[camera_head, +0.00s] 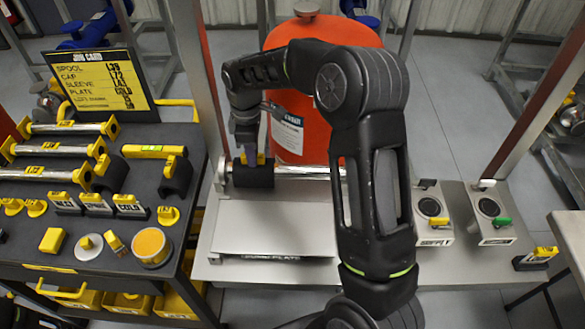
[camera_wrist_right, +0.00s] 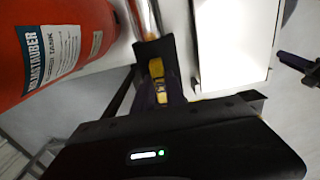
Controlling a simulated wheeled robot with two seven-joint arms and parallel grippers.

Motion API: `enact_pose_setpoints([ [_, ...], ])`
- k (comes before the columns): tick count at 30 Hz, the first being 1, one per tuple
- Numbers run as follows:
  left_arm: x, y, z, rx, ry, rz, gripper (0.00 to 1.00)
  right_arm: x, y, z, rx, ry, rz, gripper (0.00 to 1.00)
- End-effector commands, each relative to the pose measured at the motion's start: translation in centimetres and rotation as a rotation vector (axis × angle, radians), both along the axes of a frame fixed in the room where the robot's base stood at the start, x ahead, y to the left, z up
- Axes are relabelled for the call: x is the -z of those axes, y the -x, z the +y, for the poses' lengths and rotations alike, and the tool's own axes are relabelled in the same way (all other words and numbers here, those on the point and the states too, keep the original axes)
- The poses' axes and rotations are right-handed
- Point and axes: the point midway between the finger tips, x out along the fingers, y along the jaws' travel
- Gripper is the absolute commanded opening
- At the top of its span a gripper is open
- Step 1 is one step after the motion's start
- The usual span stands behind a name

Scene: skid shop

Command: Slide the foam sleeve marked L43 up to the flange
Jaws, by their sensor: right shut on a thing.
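A black foam sleeve (camera_head: 253,177) sits around a bare metal pipe (camera_head: 310,171) on the skid. The sleeve also shows in the right wrist view (camera_wrist_right: 150,48), with a yellow tag (camera_wrist_right: 157,82) whose lettering I cannot read. My right gripper (camera_head: 250,158) reaches down from above and is shut on this sleeve. A silvery flange (camera_head: 221,174) is at the pipe's left end, close to the sleeve's left edge. I cannot tell whether they touch. The pipe (camera_wrist_right: 145,16) runs on beyond the sleeve in the wrist view. My left gripper is out of view.
A red tank (camera_head: 310,110) stands right behind the pipe. A pale plate (camera_head: 275,220) lies in front. The black cart (camera_head: 105,222) at left holds spools, caps and two more dark sleeves (camera_head: 176,177). The job card (camera_head: 98,82) lists sleeve L43. Valve boxes (camera_head: 432,218) stand at right.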

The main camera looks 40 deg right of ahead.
Motion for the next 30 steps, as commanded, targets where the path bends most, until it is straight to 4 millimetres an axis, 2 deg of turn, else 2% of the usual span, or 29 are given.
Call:
enact_pose_setpoints([
  [30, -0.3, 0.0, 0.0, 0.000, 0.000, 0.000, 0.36, 0.0, -0.9, 1.3, -0.001, 0.000, 0.000, 0.00],
])
